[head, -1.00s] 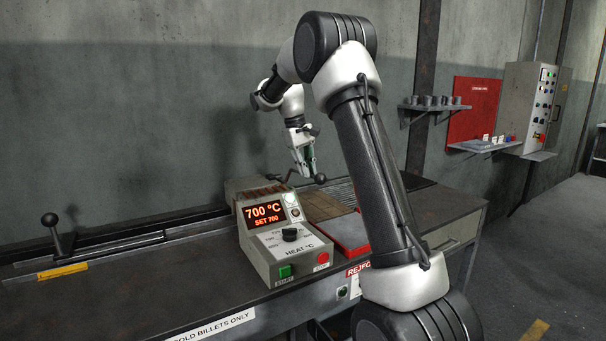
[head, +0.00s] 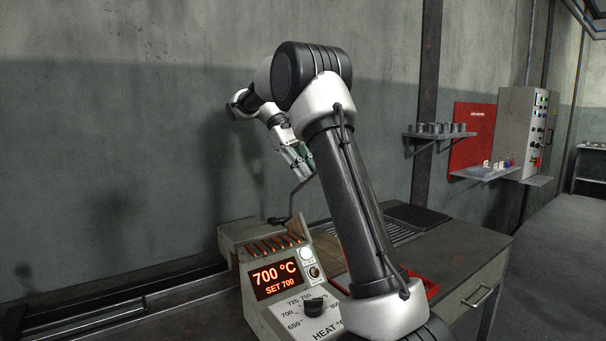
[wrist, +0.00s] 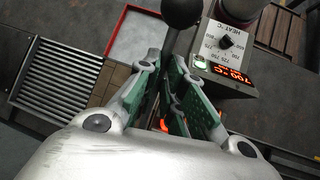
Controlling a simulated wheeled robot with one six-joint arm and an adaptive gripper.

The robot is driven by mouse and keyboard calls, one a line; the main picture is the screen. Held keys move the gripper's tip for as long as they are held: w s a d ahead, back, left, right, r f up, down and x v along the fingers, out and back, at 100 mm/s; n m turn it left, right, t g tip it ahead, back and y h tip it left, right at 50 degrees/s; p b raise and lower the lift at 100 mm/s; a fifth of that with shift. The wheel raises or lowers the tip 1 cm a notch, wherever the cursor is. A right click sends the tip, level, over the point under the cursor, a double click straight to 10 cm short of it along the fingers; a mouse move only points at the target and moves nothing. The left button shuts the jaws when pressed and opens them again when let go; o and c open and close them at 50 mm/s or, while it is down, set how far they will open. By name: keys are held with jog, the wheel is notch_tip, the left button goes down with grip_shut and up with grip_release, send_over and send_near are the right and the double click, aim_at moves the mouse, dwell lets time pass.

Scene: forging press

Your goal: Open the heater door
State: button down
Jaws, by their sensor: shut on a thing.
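The heater (head: 237,234) stands behind its control box in the head view. Several slots (head: 275,245) in it glow orange. A bent grey door lever (head: 292,203) rises from beside the heater up to my gripper (head: 302,170). In the wrist view, the green-padded fingers of my gripper (wrist: 173,85) are shut on the lever's rod. The lever's black ball knob (wrist: 183,12) sticks out beyond the fingertips. In the head view my own arm hides the knob. An orange glow shows low between the fingers in the wrist view.
The control box display (head: 276,280) reads 700 °C, SET 700. A red-rimmed tray (wrist: 118,25) and a slatted grate (wrist: 55,75) lie on the bench. A wall shelf with dark cups (head: 440,130), a red board (head: 472,140) and a switch cabinet (head: 520,130) stand farther right.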

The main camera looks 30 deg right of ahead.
dwell(0.3)
jog(key=c, duration=1.5)
grip_release()
